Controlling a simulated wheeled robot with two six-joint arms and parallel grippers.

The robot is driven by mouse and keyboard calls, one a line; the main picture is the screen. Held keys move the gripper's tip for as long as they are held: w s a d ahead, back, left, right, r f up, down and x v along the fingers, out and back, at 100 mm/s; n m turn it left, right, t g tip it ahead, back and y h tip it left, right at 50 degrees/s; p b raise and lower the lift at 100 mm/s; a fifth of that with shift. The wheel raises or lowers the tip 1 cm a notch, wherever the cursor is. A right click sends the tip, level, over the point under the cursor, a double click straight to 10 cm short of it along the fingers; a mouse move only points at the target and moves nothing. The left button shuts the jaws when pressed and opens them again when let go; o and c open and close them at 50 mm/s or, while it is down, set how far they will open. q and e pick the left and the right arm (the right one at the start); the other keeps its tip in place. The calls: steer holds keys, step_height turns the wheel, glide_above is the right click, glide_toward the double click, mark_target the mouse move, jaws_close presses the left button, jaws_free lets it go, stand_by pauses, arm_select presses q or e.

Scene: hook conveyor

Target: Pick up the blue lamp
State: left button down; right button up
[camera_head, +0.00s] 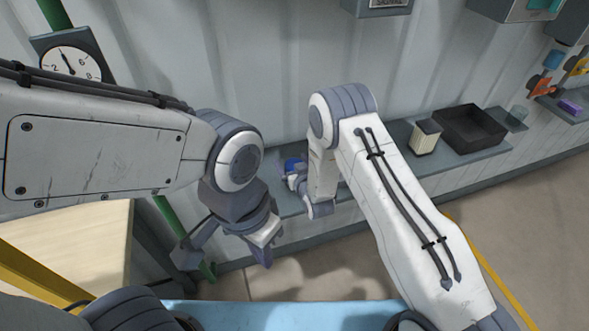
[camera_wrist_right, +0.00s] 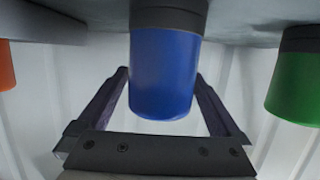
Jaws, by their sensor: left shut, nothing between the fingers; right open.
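The blue lamp (camera_wrist_right: 163,75) is a blue cylinder with a dark grey base, and it appears upside down in the right wrist view, against the grey shelf. In the head view a small patch of blue (camera_head: 292,165) shows beside my right gripper, mostly hidden by the arm. My right gripper (camera_wrist_right: 162,73) is open, with one finger on each side of the lamp in the picture. I cannot tell whether either finger touches it. My left gripper (camera_head: 264,260) is shut and empty, hanging low in front of the shelf, away from the lamp.
An orange lamp (camera_wrist_right: 6,68) and a green lamp (camera_wrist_right: 296,82) flank the blue one. On the wall shelf (camera_head: 398,170), to the right, stand a cream container (camera_head: 425,137) and a black tray (camera_head: 470,128). A green pipe (camera_head: 170,222) runs near my left gripper.

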steer(key=shift+w+a+f, duration=0.1)
steer(key=shift+w, duration=0.2)
steer(key=shift+c, duration=0.3)
steer(key=c, duration=1.5)
steer(key=shift+r, duration=0.2)
steer(key=shift+r+b, duration=0.55)
steer(key=shift+r, duration=0.05)
step_height(320, 180, up, 2)
steer(key=shift+r+b, duration=0.25)
steer(key=shift+b, duration=0.45)
steer(key=s+d+r+b, duration=0.3)
steer(key=s+d+r, duration=0.3)
steer(key=d, duration=0.4)
steer(key=shift+r+b, duration=0.4)
steer(key=shift+r, duration=0.05)
